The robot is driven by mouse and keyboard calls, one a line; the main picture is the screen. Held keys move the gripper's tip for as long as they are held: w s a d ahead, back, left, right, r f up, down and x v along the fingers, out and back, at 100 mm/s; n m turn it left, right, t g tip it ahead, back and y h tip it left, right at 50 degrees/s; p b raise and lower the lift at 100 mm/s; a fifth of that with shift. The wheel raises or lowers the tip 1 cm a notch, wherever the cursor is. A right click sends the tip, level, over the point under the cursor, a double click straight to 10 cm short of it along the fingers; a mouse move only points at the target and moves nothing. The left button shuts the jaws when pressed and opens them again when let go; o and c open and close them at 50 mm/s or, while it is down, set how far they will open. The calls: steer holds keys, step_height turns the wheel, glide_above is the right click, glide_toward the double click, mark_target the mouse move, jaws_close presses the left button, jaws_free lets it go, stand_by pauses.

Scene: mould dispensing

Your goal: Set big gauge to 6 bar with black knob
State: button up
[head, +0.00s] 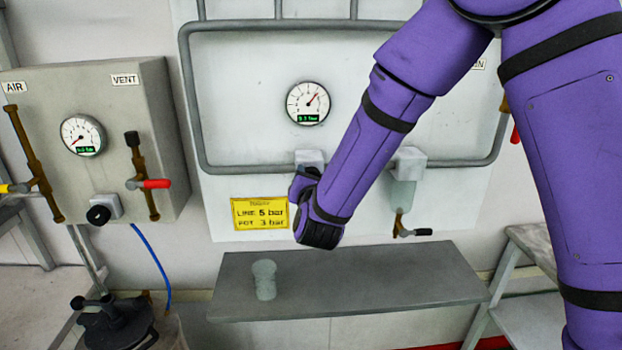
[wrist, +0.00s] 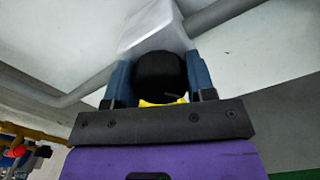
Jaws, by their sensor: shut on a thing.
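The big gauge (head: 308,103) is the round white dial on the pale wall panel. The black knob (wrist: 160,78) sits between the two blue-grey fingers of my gripper (wrist: 160,88) in the wrist view, under a white block (wrist: 150,30). My gripper is shut on the knob. In the head view the white block (head: 309,158) shows below the gauge, and my purple arm hides the knob.
A yellow sign (head: 259,213) with LINE and POT pressures hangs left of my wrist. A grey box (head: 95,90) at left carries a smaller gauge (head: 83,136), another black knob (head: 98,214) and valves. A shelf (head: 390,280) below holds a translucent cup (head: 264,280). Pipes frame the panel.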

steer(key=shift+m, duration=0.3)
steer(key=o, duration=0.9)
steer(key=shift+o, duration=0.2)
steer(key=s, duration=1)
steer(key=shift+s+d, duration=0.2)
steer(key=shift+s, duration=0.2)
